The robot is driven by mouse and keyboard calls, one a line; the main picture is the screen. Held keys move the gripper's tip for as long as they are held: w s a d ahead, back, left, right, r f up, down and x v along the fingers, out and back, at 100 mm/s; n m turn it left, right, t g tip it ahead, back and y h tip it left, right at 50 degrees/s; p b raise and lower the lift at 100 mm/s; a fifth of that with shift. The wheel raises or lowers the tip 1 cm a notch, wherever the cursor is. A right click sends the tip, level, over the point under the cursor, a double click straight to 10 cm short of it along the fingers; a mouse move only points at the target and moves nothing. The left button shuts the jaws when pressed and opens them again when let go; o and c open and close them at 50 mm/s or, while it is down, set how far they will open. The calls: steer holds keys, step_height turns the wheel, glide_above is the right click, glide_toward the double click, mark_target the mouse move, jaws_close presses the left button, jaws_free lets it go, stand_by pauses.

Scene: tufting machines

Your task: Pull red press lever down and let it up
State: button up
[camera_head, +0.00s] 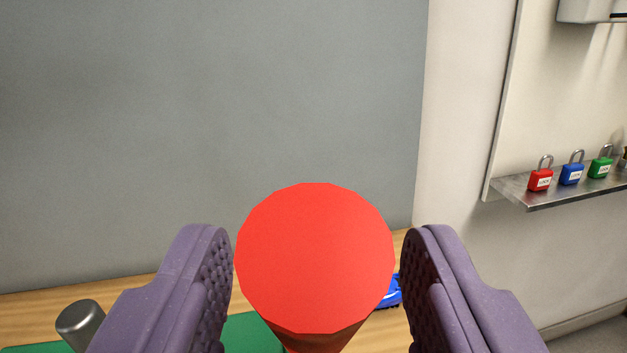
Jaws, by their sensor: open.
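The red press lever (315,258) shows in the head camera view as a large red round knob end, seen almost end-on, with its body tapering away below. My gripper (318,265) is open. Its two purple padded fingers stand on either side of the red knob, the left finger close to its left edge and a small gap at its right. I cannot tell whether the fingers touch it. The rest of the lever and the press are hidden behind the knob or out of view.
A wooden bench top (130,290) runs behind, with a green mat (250,332), a grey metal cylinder (80,322) at lower left and a blue object (392,293) partly hidden. Red (540,180), blue and green padlocks stand on a wall shelf (560,193) at right.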

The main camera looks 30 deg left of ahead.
steer(key=shift+x, duration=1.5)
steer(key=shift+r, duration=0.1)
jaws_close()
